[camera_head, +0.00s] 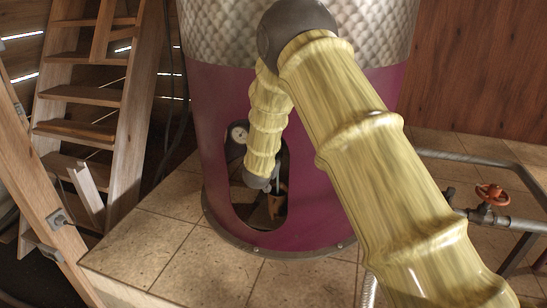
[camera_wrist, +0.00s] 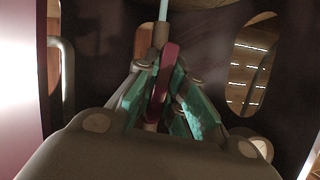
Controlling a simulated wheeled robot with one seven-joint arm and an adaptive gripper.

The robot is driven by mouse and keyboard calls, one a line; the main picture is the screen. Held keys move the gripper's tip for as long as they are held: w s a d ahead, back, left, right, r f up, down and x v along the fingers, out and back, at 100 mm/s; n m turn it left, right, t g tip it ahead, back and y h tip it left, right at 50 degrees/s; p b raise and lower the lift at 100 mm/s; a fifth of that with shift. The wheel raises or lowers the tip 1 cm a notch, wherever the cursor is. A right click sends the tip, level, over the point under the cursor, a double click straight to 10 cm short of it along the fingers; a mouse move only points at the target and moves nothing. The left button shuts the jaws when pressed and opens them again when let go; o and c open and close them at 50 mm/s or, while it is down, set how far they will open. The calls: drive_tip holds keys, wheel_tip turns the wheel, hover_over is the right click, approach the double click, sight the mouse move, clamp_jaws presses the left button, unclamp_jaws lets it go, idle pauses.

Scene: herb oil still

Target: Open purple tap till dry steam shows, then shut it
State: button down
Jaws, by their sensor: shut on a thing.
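The purple tap (camera_wrist: 169,62) shows in the wrist view as a flat purple-red handle. It stands between the green pads of my gripper (camera_wrist: 160,98), which is shut on it. A brown fitting with a pale rod rises just behind the handle. In the head view my arm reaches through the oval opening in the purple base of the still (camera_head: 225,105), and my gripper (camera_head: 276,205) is inside, small and in shadow. I cannot make out the tap there. No steam can be made out in either view.
A round white gauge (camera_head: 238,133) sits at the opening's upper left edge. A red handwheel valve (camera_head: 491,194) stands on grey pipes at the right. A wooden ladder (camera_head: 115,110) stands at the left. The tiled floor (camera_head: 150,245) in front of the base is mostly clear.

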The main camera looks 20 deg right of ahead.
drive_tip(key=shift+n+g+h+p, duration=0.3)
drive_tip(key=shift+n+p, duration=0.4)
drive_tip(key=shift+f, duration=0.1)
drive_tip(key=c, duration=1.5)
unclamp_jaws()
drive_tip(key=shift+s, duration=0.1)
drive_tip(key=v, duration=1.2)
